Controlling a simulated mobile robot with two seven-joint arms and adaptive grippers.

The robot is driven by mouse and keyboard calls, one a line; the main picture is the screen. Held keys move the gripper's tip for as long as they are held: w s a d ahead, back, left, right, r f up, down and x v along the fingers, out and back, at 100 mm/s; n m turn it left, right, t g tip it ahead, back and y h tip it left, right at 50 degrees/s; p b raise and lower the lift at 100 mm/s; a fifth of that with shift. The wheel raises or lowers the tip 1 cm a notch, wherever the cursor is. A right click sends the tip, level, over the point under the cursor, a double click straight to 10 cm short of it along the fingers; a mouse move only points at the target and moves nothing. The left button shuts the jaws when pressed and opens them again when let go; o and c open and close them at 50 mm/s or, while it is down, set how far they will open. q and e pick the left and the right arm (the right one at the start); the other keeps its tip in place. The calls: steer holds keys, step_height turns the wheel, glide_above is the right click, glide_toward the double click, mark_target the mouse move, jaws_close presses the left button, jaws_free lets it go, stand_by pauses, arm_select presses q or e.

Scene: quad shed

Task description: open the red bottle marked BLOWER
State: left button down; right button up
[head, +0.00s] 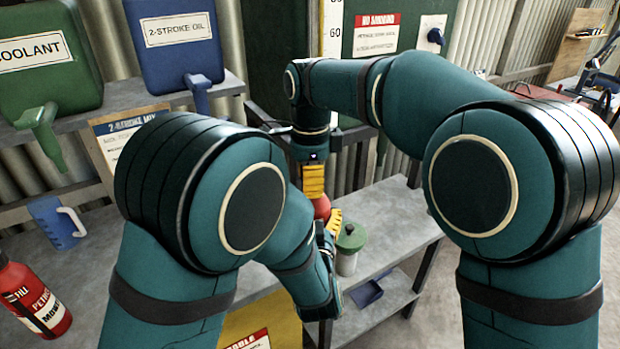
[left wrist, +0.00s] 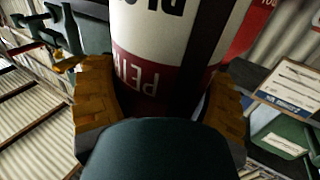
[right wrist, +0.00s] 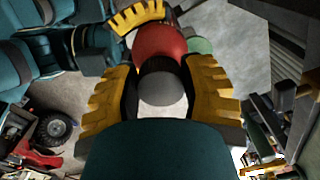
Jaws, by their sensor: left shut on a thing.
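The red bottle marked BLOWER shows as a small red patch (head: 322,206) in the head view, mostly hidden by my arms. In the left wrist view its white and red label (left wrist: 160,55) is close up, with part of the lettering readable. My left gripper (left wrist: 160,110) is shut around the bottle's body; it also shows in the head view (head: 331,222). My right gripper (right wrist: 158,95) is above the bottle, pointing down, with its fingers open on either side of the dark cap with a grey top (right wrist: 158,88). It also shows in the head view (head: 313,182).
A green-lidded jar (head: 350,245) stands on the grey bench (head: 400,222) just right of the bottle. Another red bottle (head: 32,300) is at far left, near a blue jug (head: 55,222). Green (head: 50,70) and blue (head: 175,45) containers sit on the shelf behind.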

jaws_close()
